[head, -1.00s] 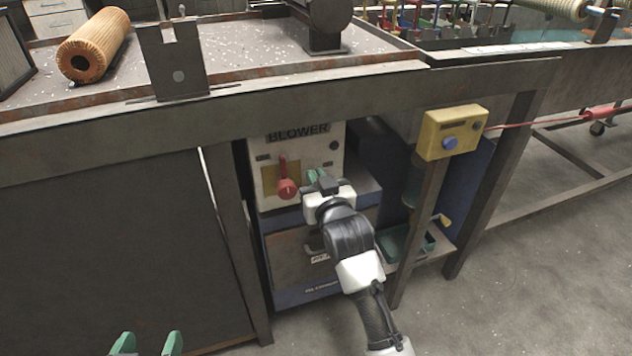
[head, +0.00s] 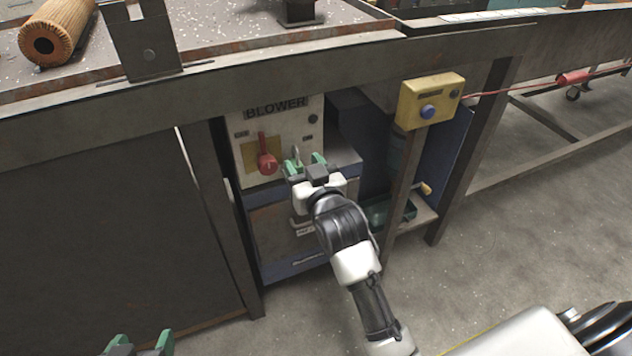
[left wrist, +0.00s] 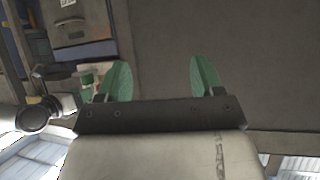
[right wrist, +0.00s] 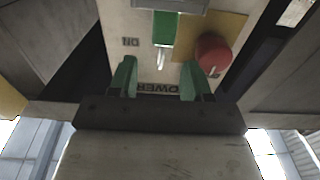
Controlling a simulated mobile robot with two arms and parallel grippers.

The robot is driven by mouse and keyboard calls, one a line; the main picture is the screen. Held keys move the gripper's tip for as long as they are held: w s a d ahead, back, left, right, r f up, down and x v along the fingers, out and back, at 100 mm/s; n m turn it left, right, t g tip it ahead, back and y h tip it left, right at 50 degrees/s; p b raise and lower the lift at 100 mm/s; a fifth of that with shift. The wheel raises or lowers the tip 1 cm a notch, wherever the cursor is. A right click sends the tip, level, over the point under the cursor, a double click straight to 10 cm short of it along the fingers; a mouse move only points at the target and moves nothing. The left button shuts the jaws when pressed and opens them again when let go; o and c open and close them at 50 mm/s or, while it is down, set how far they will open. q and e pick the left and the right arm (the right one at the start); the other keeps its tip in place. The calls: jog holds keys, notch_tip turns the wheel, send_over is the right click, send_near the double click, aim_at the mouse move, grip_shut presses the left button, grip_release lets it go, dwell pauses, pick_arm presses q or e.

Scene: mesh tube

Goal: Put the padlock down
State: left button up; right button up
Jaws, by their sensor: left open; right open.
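The padlock (right wrist: 165,28), with a green body and a silver shackle, stands in front of the white BLOWER panel (right wrist: 145,60), shackle towards the panel's lettering. What bears it at its base is hard to tell. In the head view a small part of the padlock (head: 297,154) shows by the fingertips. My right gripper (head: 305,163) is open in front of the panel. In the right wrist view its green fingers (right wrist: 160,78) are apart, with the padlock beyond the gap. My left gripper (head: 140,344) is open and empty, low at the left; its fingers show apart in the left wrist view (left wrist: 162,75).
A red rotary handle (head: 267,163) is on the panel, close beside my right gripper. A yellow box with a blue button (head: 430,102) is on the post to the right. The bench edge (head: 330,60) runs above. Open floor (head: 530,220) lies at the right.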

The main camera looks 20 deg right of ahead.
pick_arm(q)
jog(key=s+f+g, duration=0.1)
jog(key=s+a+f+g, duration=0.1)
jog(key=s+g+y+p, duration=0.1)
jog(key=s, duration=0.1)
jog(key=shift+a+f+g, duration=0.3)
jog(key=shift+a+f, duration=0.05)
jog(key=shift+f, duration=0.05)
pick_arm(e)
jog(key=s+f+n+g, duration=0.1)
jog(key=s+f+g, duration=0.4)
jog(key=s, duration=0.7)
jog(key=s+d+f+g, duration=0.1)
jog(key=s+f+g, duration=0.4)
jog(key=s, duration=0.7)
jog(key=shift+d+f+n+y, duration=0.2)
jog(key=shift+f+n+y, duration=0.15)
jog(key=shift+f, duration=0.55)
jog(key=shift+s, duration=0.1)
jog(key=shift+c, duration=0.2)
